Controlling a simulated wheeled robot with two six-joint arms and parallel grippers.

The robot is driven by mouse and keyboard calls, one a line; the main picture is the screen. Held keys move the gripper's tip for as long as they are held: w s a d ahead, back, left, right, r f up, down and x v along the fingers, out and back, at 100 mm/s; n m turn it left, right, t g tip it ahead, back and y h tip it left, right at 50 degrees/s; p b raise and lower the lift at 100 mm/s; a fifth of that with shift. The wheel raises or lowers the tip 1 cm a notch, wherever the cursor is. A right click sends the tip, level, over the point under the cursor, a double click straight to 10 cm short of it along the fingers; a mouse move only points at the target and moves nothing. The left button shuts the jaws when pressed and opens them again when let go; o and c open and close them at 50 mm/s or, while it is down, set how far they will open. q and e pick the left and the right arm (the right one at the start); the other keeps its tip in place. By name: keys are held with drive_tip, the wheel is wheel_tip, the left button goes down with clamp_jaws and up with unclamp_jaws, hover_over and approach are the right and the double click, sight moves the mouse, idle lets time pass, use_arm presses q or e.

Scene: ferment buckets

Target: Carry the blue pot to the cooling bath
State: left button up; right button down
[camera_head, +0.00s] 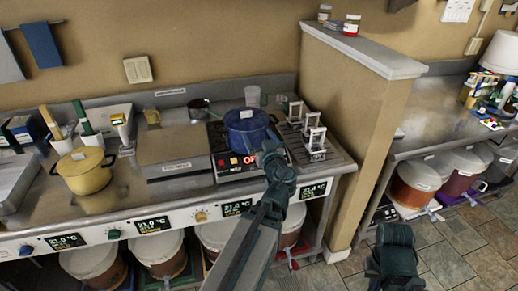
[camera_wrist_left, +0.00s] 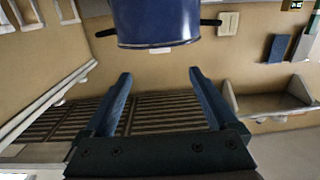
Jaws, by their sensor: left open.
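The blue pot (camera_head: 246,132) stands upright on a hotplate with a red lit display (camera_head: 240,160) in the head view. In the left wrist view the blue pot (camera_wrist_left: 155,22) is at the top, with a dark handle on each side. My left gripper (camera_wrist_left: 160,84) is open and empty, its two fingers below the pot in that view and apart from it. In the head view my left gripper (camera_head: 272,150) is close to the pot's right front side, its fingers hard to make out. I cannot tell which container is the cooling bath.
A slatted metal rack (camera_head: 310,140) is right of the pot. A grey box (camera_head: 175,150) is left of it, and a yellow pot (camera_head: 84,172) stands farther left. A tan partition wall (camera_head: 345,110) rises at the right. Several buckets (camera_head: 160,250) stand below the counter.

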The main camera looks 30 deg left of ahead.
sight(246, 114)
use_arm(q)
drive_tip(key=shift+f, duration=0.1)
idle(0.4)
drive_tip(key=x, duration=1.3)
drive_tip(key=shift+w+a+r, duration=0.25)
drive_tip(key=shift+a, duration=0.1)
clamp_jaws()
